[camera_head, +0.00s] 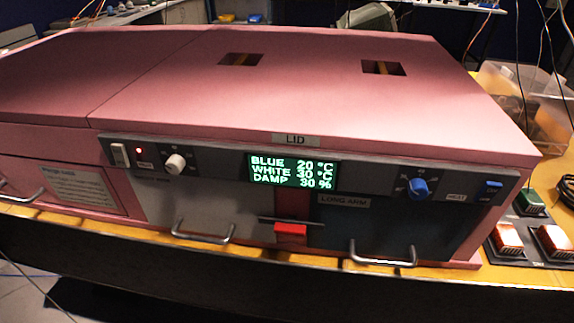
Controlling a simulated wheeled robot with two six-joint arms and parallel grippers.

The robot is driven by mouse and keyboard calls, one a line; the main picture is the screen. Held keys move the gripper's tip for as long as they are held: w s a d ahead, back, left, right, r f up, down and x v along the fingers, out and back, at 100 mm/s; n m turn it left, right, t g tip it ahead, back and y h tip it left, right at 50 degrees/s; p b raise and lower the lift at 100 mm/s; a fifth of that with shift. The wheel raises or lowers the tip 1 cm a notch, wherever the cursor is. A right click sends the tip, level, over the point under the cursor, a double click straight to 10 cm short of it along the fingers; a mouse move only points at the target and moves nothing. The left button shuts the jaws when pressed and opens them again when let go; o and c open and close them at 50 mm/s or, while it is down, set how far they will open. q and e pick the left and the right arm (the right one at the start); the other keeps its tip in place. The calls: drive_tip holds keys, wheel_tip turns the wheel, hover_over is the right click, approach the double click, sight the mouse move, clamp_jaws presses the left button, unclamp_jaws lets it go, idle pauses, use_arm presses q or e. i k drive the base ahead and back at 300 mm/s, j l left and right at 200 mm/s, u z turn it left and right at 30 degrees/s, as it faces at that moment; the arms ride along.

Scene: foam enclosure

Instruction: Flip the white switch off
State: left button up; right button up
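The white switch (120,155) is a small upright rocker at the left end of the dark control panel (215,163) on the front of the pink enclosure. A small red light (139,151) glows just right of it. Which way the rocker is tipped is too small to tell. A white knob (175,163) sits further right on the same panel. The green display (293,172) reads BLUE 20 °C, WHITE 30 °C, DAMP 30 %. Neither of my grippers shows in the view.
The pink lid (300,85) has two square openings. Below the panel are metal handles (203,236) and a red latch (291,230). A blue knob (418,188) and blue switch (492,188) are at right. Orange buttons (508,238) and a clear bin (545,110) stand beyond. The panel front is unobstructed.

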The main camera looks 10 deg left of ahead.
sight(120, 151)
drive_tip(key=u, duration=1.25)
